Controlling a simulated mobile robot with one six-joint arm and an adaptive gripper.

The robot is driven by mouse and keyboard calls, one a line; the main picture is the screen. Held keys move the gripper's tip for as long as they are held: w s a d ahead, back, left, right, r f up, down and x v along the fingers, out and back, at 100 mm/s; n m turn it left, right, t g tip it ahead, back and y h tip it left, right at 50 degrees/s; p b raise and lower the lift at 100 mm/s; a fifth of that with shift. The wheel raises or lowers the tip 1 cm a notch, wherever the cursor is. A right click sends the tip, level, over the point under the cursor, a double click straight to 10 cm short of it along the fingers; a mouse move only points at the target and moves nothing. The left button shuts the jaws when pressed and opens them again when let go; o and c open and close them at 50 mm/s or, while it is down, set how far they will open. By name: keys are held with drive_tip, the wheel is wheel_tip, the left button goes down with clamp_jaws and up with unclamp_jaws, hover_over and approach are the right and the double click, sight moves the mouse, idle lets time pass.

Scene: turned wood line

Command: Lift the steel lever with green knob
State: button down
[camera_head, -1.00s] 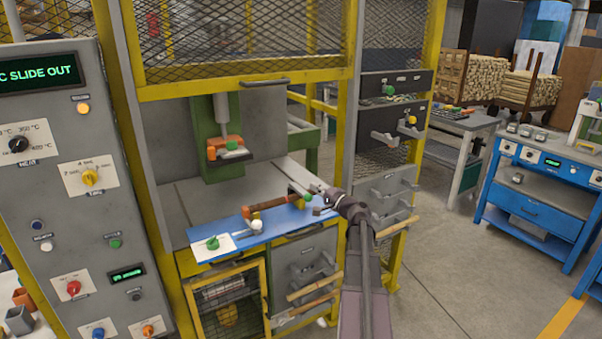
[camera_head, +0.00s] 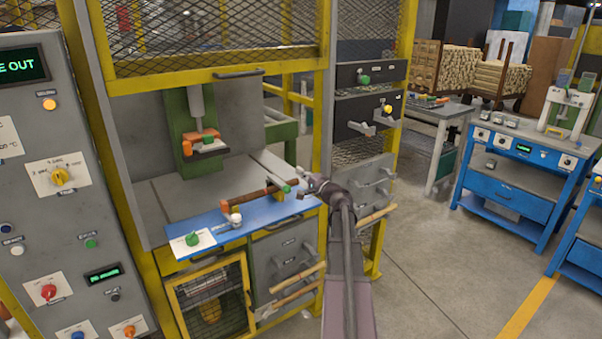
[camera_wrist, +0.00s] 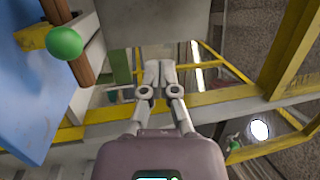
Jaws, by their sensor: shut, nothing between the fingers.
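A green ball knob (camera_head: 286,189) shows by the right end of the blue shelf, close to my gripper. A large green knob (camera_wrist: 64,43) is at upper left in the wrist view, beside a brown wooden bar. I cannot tell whether either belongs to the steel lever; no steel shaft is clear. Another green knob (camera_head: 192,239) sits on a white plate at the shelf's left end, and one (camera_head: 364,79) is on a dark drawer front. My gripper (camera_wrist: 159,75) is shut and empty, its fingertips together, right of the large knob and apart from it.
The blue shelf (camera_head: 225,228) fronts a yellow-framed press cell (camera_head: 318,130). A grey control panel (camera_head: 40,190) stands at left. Grey drawers (camera_head: 368,185) with handles are beside my arm. Blue benches (camera_head: 510,190) stand at right; the floor between is clear.

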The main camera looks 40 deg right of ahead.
drive_tip(key=w, duration=0.4)
drive_tip(key=w+r+p, duration=0.1)
drive_tip(key=w, duration=0.2)
drive_tip(key=w+r+p, duration=0.1)
drive_tip(key=w, duration=0.3)
drive_tip(key=shift+w+a+r, duration=0.1)
drive_tip(key=shift+w+a, duration=0.15)
drive_tip(key=shift+w, duration=0.05)
drive_tip(key=shift+s, duration=0.1)
idle(1.2)
drive_tip(key=s+f+b, duration=0.3)
drive_tip(key=s, duration=1.1)
drive_tip(key=w+a+f+n+g+y+p, duration=0.1)
drive_tip(key=a+n+g+y+p, duration=0.1)
drive_tip(key=a, duration=0.7)
drive_tip(key=w+a+f+n+g+y+p, duration=0.1)
drive_tip(key=a+n+g+y+p, duration=0.1)
drive_tip(key=a, duration=0.8)
drive_tip(key=w+a+f+n+g+y+p, duration=0.1)
drive_tip(key=a+n+g+y+p, duration=0.1)
drive_tip(key=a+n+g, duration=0.3)
drive_tip(key=shift+w+a+f+n+p, duration=0.3)
drive_tip(key=shift+a+p, duration=0.45)
drive_tip(key=shift+a, duration=1.55)
drive_tip(key=shift+d, duration=0.1)
